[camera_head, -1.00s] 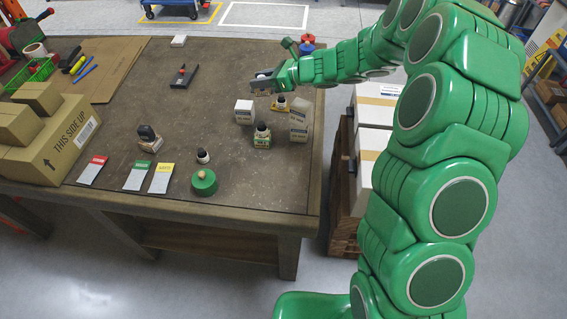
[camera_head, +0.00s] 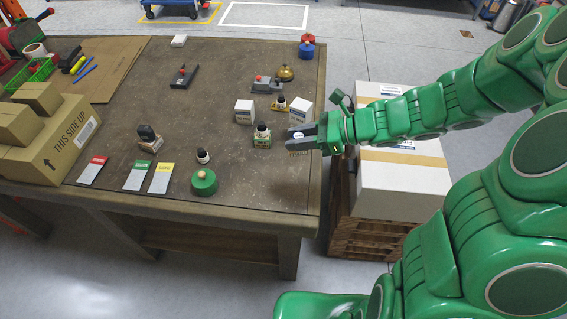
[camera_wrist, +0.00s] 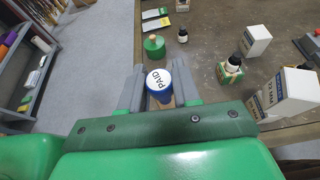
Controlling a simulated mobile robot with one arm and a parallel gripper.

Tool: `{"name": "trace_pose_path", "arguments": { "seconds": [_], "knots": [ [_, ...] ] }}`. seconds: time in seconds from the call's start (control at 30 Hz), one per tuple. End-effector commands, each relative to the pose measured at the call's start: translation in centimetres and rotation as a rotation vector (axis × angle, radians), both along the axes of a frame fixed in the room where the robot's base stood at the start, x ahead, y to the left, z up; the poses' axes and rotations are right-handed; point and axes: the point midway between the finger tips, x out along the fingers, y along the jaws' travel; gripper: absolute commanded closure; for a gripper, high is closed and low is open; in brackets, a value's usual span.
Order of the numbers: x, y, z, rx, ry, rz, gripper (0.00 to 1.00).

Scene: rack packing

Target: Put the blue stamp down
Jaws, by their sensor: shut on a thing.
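The blue stamp (camera_wrist: 160,92) shows in the wrist view with a round white top marked PAID and a blue band around it. My gripper (camera_wrist: 158,74) is shut on it, with one grey finger on each side. In the head view my gripper (camera_head: 297,143) is near the right edge of the brown table (camera_head: 240,190). Only a small white part of the held stamp shows between the fingers there. Its lower end is hidden, so I cannot tell whether it touches the table.
Close by stand an ink bottle (camera_head: 262,136) and two white boxes (camera_head: 244,111) (camera_head: 301,113). A green round object (camera_head: 204,183) with a wooden knob and a small bottle (camera_head: 203,156) stand to the left. The table's front right corner is clear.

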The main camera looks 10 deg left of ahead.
Motion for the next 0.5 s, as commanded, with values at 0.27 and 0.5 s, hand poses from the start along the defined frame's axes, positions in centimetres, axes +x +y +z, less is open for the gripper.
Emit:
{"name": "trace_pose_path", "arguments": {
  "seconds": [0.27,0.5],
  "knots": [
    [-3.0,-0.5,0.5,0.0,-0.001,0.025,0.98],
    [-3.6,-0.5,-0.4,0.003,0.001,0.032,0.98]
  ]
}}
